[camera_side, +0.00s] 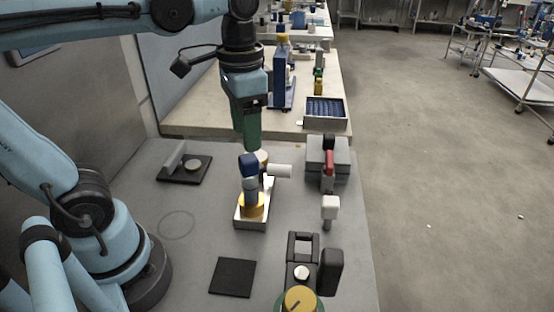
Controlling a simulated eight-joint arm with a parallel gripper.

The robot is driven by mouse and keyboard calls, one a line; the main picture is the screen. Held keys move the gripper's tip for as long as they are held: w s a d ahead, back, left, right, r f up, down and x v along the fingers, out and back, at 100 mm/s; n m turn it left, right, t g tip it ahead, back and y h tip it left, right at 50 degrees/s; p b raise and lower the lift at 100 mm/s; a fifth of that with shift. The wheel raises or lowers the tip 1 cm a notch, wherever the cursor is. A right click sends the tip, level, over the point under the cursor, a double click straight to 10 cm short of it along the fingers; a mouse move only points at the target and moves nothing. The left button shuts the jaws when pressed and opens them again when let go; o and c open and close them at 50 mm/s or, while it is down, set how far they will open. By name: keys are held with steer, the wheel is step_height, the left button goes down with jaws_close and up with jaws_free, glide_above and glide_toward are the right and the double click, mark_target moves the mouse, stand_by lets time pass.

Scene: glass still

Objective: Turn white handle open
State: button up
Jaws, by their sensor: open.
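A white cylindrical handle (280,171) points to the right from an upright fitting in the middle of the grey table. The fitting has a dark blue top (248,166), a grey body and a yellow collar (252,206), and stands on a pale base plate (240,222). My gripper (248,147) points down with dark green fingers, above and just behind the blue top in the picture. It is open, and no object shows between the fingers. The finger gap is hard to see from this side. The gripper appears apart from the white handle.
A black device with a yellow knob (300,299) is in front. A black square pad (233,277) lies front left.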

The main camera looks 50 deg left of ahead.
steer(key=w+a+m+g+y, duration=0.15)
steer(key=w+m+g, duration=0.45)
steer(key=w, duration=1)
steer(key=t, duration=0.1)
glide_toward(272, 173)
steer(key=f, duration=0.2)
steer(key=s+f, duration=0.1)
steer(key=f, duration=0.2)
steer(key=a+f, duration=0.1)
steer(key=f, duration=0.1)
steer(key=shift+s+f, duration=0.2)
steer(key=shift+c, duration=0.2)
jaws_close()
